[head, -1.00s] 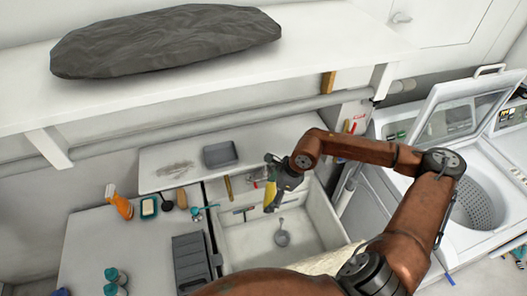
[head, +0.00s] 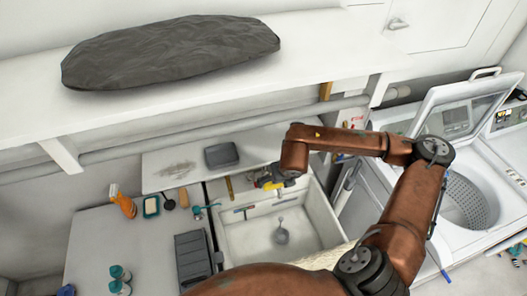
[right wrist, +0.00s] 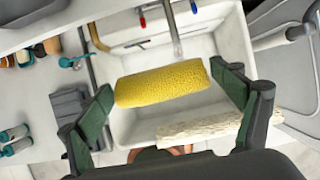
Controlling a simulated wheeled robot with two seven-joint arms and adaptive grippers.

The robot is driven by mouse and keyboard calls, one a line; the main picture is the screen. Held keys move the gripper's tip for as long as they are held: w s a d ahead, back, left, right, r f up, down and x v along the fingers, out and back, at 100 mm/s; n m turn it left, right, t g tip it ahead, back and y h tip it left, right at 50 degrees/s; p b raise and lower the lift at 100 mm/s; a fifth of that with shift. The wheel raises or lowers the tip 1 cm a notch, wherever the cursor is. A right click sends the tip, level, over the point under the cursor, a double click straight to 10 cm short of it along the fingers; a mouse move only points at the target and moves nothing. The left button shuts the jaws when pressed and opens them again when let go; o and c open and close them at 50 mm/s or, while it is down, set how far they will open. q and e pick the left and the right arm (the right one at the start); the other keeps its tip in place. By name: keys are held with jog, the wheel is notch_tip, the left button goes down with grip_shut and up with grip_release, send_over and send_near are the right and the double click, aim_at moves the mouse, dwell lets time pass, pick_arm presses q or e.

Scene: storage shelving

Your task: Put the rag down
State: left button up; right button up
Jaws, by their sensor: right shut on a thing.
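The yellow rag (right wrist: 162,83) is a rough, thick roll between the two green-sided fingers of my right gripper (right wrist: 165,88) in the right wrist view. My right gripper is shut on it and holds it over the white sink (right wrist: 140,120). In the head view, my right gripper (head: 272,181) is near the back edge of the sink (head: 305,225), partly hidden by my forearm. Only a small yellow bit shows there. My left gripper is not in view.
A pale rough cloth (right wrist: 200,127) lies along the sink's front edge. A grey tray (head: 221,155) sits behind the sink; an orange bottle (head: 123,203) and several small items stand left. An open washer (head: 465,205) is right. A shelf (head: 330,60) with a dark bundle (head: 170,52) runs above.

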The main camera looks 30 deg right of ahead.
jog(key=p, duration=0.4)
send_near(263, 152)
notch_tip(263, 152, down, 4)
jog(key=shift+s+r, duration=0.1)
jog(key=shift+s, duration=0.1)
jog(key=w, duration=0.1)
jog(key=w+p, duration=0.1)
jog(key=w, duration=0.1)
jog(key=shift+d+f, duration=0.3)
jog(key=shift+f, duration=0.05)
jog(key=shift+f+p, duration=0.3)
jog(key=shift+f, duration=0.2)
jog(key=o, duration=0.6)
jog(key=shift+f, duration=0.15)
jog(key=o, duration=0.3)
